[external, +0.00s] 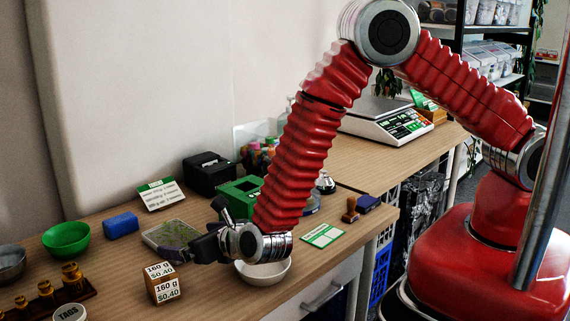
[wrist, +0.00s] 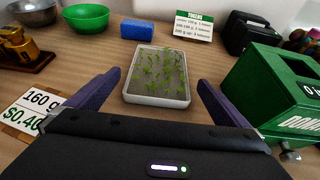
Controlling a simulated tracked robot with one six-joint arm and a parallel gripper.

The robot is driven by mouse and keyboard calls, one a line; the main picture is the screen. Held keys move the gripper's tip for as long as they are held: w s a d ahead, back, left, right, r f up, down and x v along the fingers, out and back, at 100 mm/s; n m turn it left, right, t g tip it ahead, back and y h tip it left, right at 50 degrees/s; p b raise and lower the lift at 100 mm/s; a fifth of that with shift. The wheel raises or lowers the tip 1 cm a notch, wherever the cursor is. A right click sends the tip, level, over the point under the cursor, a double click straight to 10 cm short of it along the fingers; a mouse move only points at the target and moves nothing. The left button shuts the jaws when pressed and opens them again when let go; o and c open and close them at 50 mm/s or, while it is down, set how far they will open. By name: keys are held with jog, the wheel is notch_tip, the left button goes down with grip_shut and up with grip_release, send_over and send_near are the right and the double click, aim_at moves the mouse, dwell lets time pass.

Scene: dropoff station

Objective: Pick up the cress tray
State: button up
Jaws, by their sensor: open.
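The cress tray is a shallow pale rectangular tray with small green sprouts on dark soil. In the wrist view the cress tray (wrist: 130,97) lies on the table straight ahead, just beyond my fingertips. In the external view the cress tray (external: 150,240) is partly hidden behind my gripper. My gripper (external: 180,237) is low over the table at the tray's near side. In the wrist view my gripper (wrist: 157,85) has its two purple fingers spread wide, with nothing held between them.
A price block (external: 163,284) stands close to my gripper's near side. A green donation box (wrist: 280,90) stands close on the right. A white bowl (external: 264,272) sits under my wrist. A blue sponge (wrist: 137,30), a green bowl (wrist: 88,19) and a sign (wrist: 195,25) stand behind the tray.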

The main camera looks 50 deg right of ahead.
aim_at(177, 239)
jog(key=shift+x, duration=2.55)
jog(key=shift+a+f, duration=0.1)
jog(key=shift+s, duration=0.1)
jog(key=shift+c, duration=0.5)
jog(key=c, duration=0.9)
